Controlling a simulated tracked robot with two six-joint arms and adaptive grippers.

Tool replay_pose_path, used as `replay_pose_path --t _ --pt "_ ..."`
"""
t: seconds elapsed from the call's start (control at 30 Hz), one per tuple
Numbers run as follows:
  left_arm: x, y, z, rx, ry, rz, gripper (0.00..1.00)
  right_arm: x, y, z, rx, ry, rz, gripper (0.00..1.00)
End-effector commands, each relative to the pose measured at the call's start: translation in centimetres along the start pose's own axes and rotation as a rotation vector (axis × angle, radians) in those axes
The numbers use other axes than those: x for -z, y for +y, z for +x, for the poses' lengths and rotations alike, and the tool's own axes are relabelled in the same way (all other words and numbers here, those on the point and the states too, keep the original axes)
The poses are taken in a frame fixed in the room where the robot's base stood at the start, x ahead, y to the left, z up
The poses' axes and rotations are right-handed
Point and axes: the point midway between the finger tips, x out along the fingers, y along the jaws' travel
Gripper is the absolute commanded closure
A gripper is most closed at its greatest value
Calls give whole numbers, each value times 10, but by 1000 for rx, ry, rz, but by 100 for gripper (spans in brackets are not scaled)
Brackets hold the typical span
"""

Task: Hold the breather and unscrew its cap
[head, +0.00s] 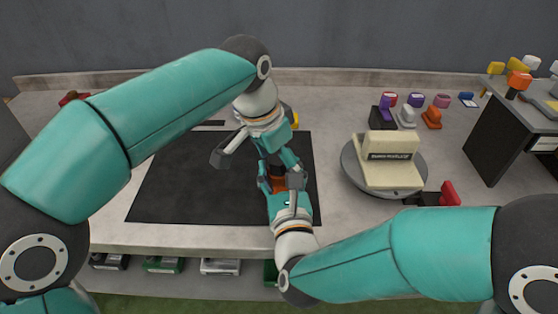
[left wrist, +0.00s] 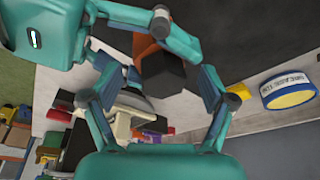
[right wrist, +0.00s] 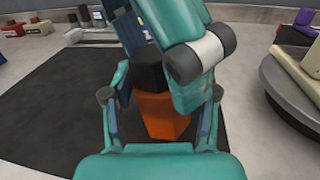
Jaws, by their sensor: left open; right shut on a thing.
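The breather has an orange body (right wrist: 160,115) and a black cap (right wrist: 149,72) on top; the cap also shows in the left wrist view (left wrist: 161,76). In the head view the orange body (head: 278,183) shows only partly between my grippers. My right gripper (right wrist: 158,98) is shut on the orange body and holds it above the dark mat (head: 180,190). My left gripper (head: 256,157) is open, with its fingers close to the black cap on either side. I cannot tell whether a left finger touches the cap. The left arm hides much of the cap in the head view.
A round grey turntable (head: 352,180) to the right bears a cream block (head: 390,172). Several small coloured items stand behind it, and a shelf (head: 500,145) is at far right. The mat's left part is clear.

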Motion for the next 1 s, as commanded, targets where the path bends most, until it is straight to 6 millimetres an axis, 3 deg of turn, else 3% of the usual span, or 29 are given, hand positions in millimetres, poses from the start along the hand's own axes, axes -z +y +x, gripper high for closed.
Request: replay_pose_path --t 0.7,1.0 --pt "15 0 -52 0 1 0 17 -1 0 0 1 -2 1 100" --pt "16 0 -56 0 0 0 17 -1 0 0 1 -2 1 100"
